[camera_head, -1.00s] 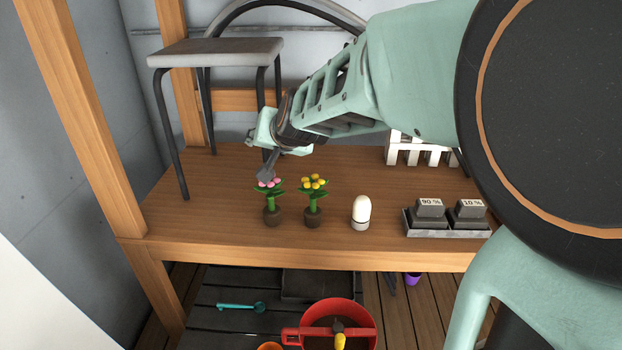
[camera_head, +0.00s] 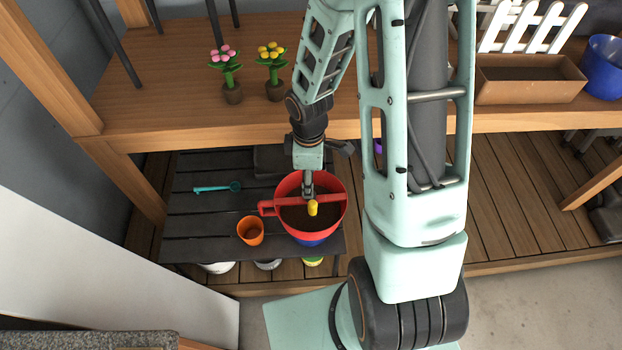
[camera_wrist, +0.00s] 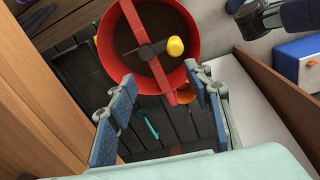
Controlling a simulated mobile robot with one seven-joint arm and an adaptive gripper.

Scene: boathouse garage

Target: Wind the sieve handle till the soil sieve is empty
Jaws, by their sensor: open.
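The soil sieve (camera_head: 336,226) is a red round tub with brown soil inside and a red bar across its top. It stands on a low dark slatted table, with a blue base showing below it. The sieve handle (camera_head: 312,208) is a yellow knob on a crank over the bar; it also shows in the wrist view (camera_wrist: 175,46). My gripper (camera_wrist: 160,105) is open and empty, its blue-padded fingers spread below the sieve in the wrist view. In the head view my gripper reaches down at the sieve's far side; its fingertips are partly hidden.
An orange pot (camera_head: 250,232) stands just left of the sieve, and a teal scoop (camera_head: 217,188) lies behind it on the slatted table (camera_head: 200,225). The wooden workbench (camera_head: 190,118) overhangs behind, bearing two potted flowers (camera_head: 232,92). A brown planter (camera_head: 530,80) sits at right.

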